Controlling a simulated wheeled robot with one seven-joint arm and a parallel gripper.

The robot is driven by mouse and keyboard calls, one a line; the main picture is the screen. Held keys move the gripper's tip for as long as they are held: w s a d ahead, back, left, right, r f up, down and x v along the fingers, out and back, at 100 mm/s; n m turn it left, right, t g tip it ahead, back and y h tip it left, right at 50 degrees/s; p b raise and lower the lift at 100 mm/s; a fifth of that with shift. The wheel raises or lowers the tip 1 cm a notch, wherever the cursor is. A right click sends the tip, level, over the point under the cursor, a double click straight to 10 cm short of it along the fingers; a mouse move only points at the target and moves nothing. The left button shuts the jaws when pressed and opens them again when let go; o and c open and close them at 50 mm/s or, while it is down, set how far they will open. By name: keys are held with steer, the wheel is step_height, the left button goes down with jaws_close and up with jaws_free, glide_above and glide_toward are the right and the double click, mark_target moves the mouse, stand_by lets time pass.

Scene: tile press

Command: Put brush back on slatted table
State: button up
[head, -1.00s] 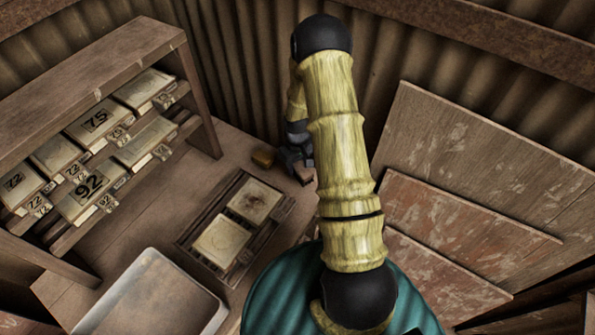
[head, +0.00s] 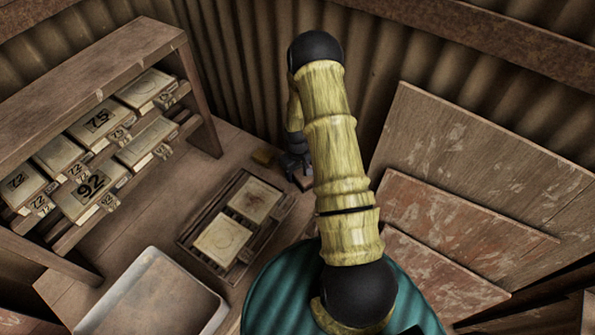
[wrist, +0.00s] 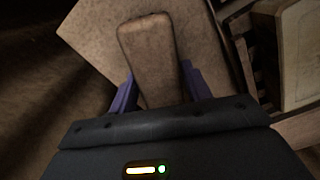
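The brush shows in the wrist view as a plain brown block (wrist: 148,48) with rounded corners, lying between the two purple fingers of my gripper (wrist: 158,88). The fingers meet its sides, and its near end is hidden by the gripper body. In the head view my dark gripper (head: 296,168) is low over the back of the wooden table (head: 150,215), with a small part of the brush (head: 305,183) showing beside it. My arm hides the rest. A pale brown flat surface (wrist: 90,30) lies behind the brush in the wrist view; I cannot tell the gap between them.
A wooden frame (head: 190,240) with two pale tiles lies left of my gripper. A rack of numbered tiles (head: 197,105) stands left, a pale tray (head: 150,256) in front, and leaning boards (head: 470,150) at right.

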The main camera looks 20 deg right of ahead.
steer(key=shift+o, duration=1.1)
steer(key=shift+r, duration=0.15)
step_height(320, 180, up, 11)
steer(key=b, duration=0.2)
steer(key=shift+f+b, duration=0.2)
steer(key=shift+b, duration=0.15)
steer(key=shift+r, duration=0.75)
steer(key=s+a+r+m+t, duration=0.1)
steer(key=s+a+r, duration=0.4)
steer(key=s+r, duration=0.2)
steer(key=s+a+r+m+t, duration=0.1)
steer(key=s+a+r, duration=0.4)
steer(key=s+r, duration=0.3)
steer(key=shift+s+r+t, duration=0.3)
steer(key=shift+s, duration=0.35)
